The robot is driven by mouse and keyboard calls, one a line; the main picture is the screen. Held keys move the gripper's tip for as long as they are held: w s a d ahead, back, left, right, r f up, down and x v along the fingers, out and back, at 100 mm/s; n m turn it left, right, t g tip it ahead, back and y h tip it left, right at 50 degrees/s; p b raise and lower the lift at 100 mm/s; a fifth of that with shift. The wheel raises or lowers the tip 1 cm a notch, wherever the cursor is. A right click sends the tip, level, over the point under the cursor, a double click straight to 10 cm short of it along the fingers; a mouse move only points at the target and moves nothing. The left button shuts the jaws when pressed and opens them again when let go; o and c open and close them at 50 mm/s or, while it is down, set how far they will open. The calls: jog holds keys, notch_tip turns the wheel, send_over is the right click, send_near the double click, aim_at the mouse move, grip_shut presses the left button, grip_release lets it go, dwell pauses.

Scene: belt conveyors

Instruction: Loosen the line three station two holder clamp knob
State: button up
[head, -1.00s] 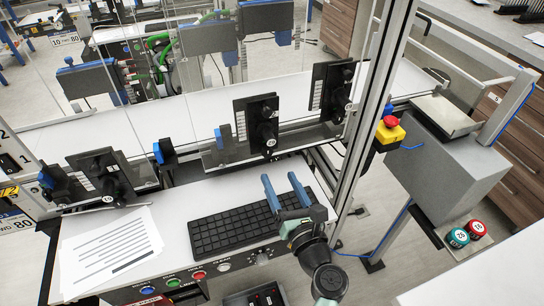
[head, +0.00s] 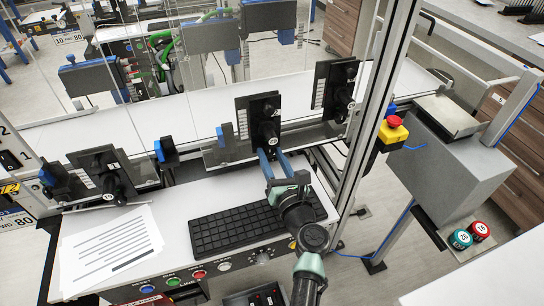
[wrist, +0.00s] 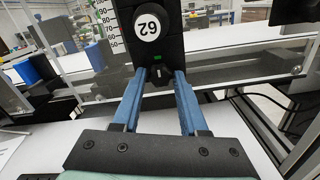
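A black holder (head: 261,112) stands upright on the rail along the belt, with a dark clamp knob and a round white label on its front. In the wrist view the holder (wrist: 158,48) shows the label, a small green mark and a dark knob (wrist: 160,74) below it. My gripper (head: 271,153) points at the lower front of this holder. Its blue fingers (wrist: 160,78) are apart, with the knob between the tips in the picture; I cannot tell whether they touch it. No readable line or station name shows on the holder.
Similar black holders stand to the right (head: 333,90) and left (head: 105,175). A black keyboard (head: 235,230) and a printed sheet (head: 110,250) lie on the white console below. A metal post (head: 375,110) and a red emergency button (head: 394,121) are to the right.

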grip_shut()
jog(key=shift+n, duration=0.3)
jog(key=n+b, duration=0.2)
jog(key=shift+f+n, duration=0.15)
jog(key=shift+n, duration=0.25)
jog(key=n+b, duration=0.2)
jog(key=n, duration=0.1)
jog(key=shift+n, duration=0.3)
jog(key=n+b, duration=0.3)
jog(key=n, duration=0.3)
jog(key=shift+b, duration=0.4)
jog(key=n+b, duration=0.2)
jog(key=n, duration=0.2)
jog(key=shift+n+b, duration=0.3)
jog(key=shift+b, duration=0.1)
jog(key=shift+n+b, duration=0.65)
jog(key=shift+n, duration=0.45)
